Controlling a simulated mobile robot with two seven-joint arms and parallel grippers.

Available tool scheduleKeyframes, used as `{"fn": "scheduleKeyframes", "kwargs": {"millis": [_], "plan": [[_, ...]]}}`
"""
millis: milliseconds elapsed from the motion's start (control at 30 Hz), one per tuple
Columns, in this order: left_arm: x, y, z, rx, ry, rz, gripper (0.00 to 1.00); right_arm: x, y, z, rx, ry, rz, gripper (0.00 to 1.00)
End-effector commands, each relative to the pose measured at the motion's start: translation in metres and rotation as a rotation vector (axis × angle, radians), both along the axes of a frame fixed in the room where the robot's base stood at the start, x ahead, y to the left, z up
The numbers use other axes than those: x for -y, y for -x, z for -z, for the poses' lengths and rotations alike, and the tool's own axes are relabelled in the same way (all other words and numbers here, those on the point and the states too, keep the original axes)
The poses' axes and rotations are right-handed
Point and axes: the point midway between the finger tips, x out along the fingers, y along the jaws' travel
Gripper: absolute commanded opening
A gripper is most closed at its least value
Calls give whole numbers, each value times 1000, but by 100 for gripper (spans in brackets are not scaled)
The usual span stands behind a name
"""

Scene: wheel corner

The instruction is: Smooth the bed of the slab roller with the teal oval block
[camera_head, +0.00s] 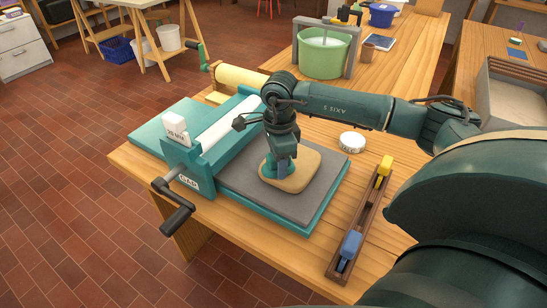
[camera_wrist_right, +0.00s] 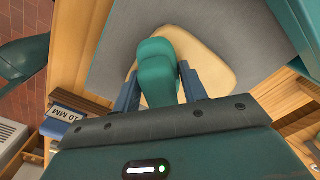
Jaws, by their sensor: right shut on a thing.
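The slab roller (camera_head: 205,145) stands on the wooden table, with a white roller, a crank at the front left and a teal bed. A grey sheet (camera_head: 235,180) lies on the bed, and a flat beige piece (camera_head: 300,172) lies on it. My right gripper (camera_head: 281,165) points down over the beige piece, shut on the teal oval block (camera_head: 268,167). In the right wrist view the teal block (camera_wrist_right: 158,72) sits between the two fingers, over the beige piece (camera_wrist_right: 205,65). The gripper hides part of the block, and contact underneath is hard to tell. My left gripper is not in view.
A dark wooden rack (camera_head: 363,222) with a yellow-topped (camera_head: 384,166) and a blue-topped piece (camera_head: 350,244) lies right of the bed. A white round tin (camera_head: 352,141) stands behind it. A green tub (camera_head: 324,53) stands farther back. Bare table lies along the front edge.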

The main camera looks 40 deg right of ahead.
Motion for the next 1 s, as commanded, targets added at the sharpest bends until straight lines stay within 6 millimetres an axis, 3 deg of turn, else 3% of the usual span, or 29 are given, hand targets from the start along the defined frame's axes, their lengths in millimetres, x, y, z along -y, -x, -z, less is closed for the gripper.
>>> {"fn": "scheduleKeyframes", "kwargs": {"millis": [1000], "plan": [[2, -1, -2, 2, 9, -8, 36, 16, 40, 5, -11, 4, -1, 24]]}}
